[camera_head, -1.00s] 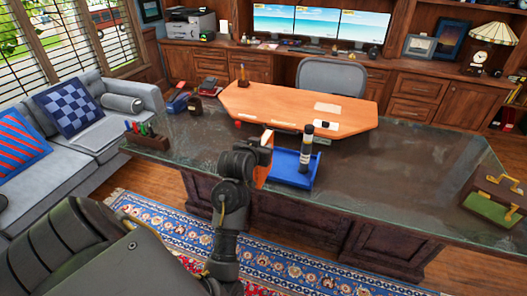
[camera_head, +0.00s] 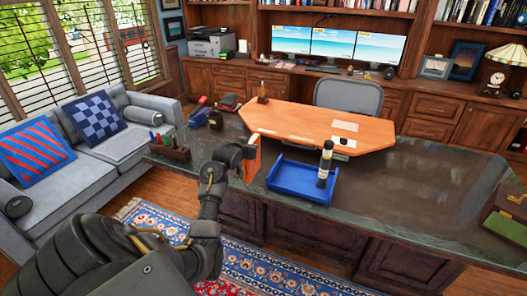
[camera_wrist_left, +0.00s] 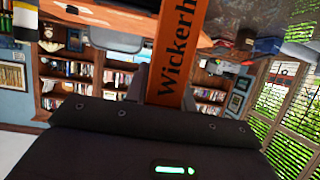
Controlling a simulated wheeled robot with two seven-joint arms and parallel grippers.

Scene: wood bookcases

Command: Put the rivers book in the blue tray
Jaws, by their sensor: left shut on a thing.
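My left gripper (camera_head: 243,151) is shut on an orange book (camera_head: 252,163). The book is held just left of the blue tray (camera_head: 288,180), apart from it in the picture. In the left wrist view the orange spine (camera_wrist_left: 184,45) shows black letters reading "Wickerh", cut off at the top edge. The word "rivers" is not readable. The blue tray sits near the front edge of the dark desk. A dark bottle with a pale band (camera_head: 325,166) stands upright at the tray's right side; I cannot tell if it is inside. My right gripper is out of view.
The dark desk (camera_head: 400,185) is clear right of the tray. An orange wood desktop (camera_head: 310,126) lies behind it. A pen holder (camera_head: 170,152) is at the left, and a green-topped box (camera_head: 508,226) is at the right end. A grey sofa (camera_head: 120,145) stands left.

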